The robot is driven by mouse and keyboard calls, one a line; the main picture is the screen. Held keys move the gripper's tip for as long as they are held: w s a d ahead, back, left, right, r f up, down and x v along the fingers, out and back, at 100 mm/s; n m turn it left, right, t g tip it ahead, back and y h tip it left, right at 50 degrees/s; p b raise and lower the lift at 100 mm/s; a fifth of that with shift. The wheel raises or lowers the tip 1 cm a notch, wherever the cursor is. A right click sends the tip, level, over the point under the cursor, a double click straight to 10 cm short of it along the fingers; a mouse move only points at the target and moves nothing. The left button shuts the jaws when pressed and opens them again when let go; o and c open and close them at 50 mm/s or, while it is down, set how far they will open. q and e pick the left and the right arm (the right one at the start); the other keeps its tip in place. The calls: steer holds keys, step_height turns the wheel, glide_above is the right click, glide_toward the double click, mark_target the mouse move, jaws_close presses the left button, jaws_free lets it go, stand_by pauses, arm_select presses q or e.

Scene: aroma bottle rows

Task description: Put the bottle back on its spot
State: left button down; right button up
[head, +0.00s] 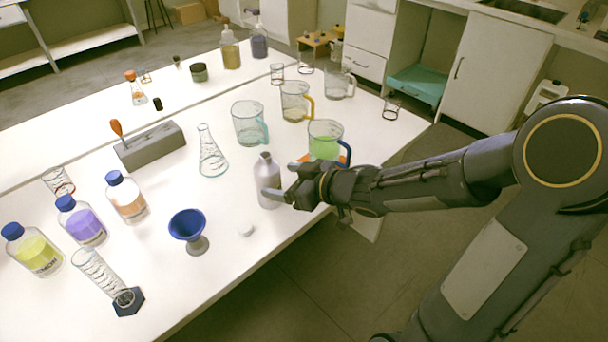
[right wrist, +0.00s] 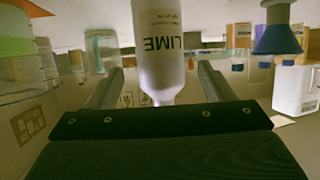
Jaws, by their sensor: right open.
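A pale grey-white bottle (head: 266,172) stands upright near the right front edge of the white table (head: 217,282). In the right wrist view the bottle (right wrist: 163,40) shows upside down, with "LIME" on its label. My right gripper (head: 279,181) is open at the bottle's right side, low down. In the wrist view the bottle stands between its two fingers, with a gap visible beside each finger. The bottle's spot is not clearly marked in view. My left gripper is not in view.
Beakers stand behind the bottle, including one with green liquid (head: 324,147). A flask (head: 211,156) is to its left. Three blue-capped bottles, one purple (head: 84,224), stand far left.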

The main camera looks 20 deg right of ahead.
steer(key=s+d+r+m+h+p, duration=0.2)
steer(key=s+d+r+m+h, duration=0.4)
steer(key=s+d, duration=0.45)
steer(key=s+a+f+m+g+y, duration=0.1)
steer(key=s+a+g, duration=0.1)
steer(key=s, duration=0.4)
steer(key=s+a+f+m+g+y, duration=0.1)
steer(key=s+a+g, duration=0.2)
steer(key=s+a, duration=0.2)
steer(key=shift+s+a+g+y, duration=0.25)
steer(key=shift+s+g+y, duration=0.05)
steer(key=shift+s, duration=0.85)
steer(key=shift+r, duration=0.1)
step_height(320, 180, up, 10)
steer(key=p, duration=1)
steer(key=shift+f, duration=0.2)
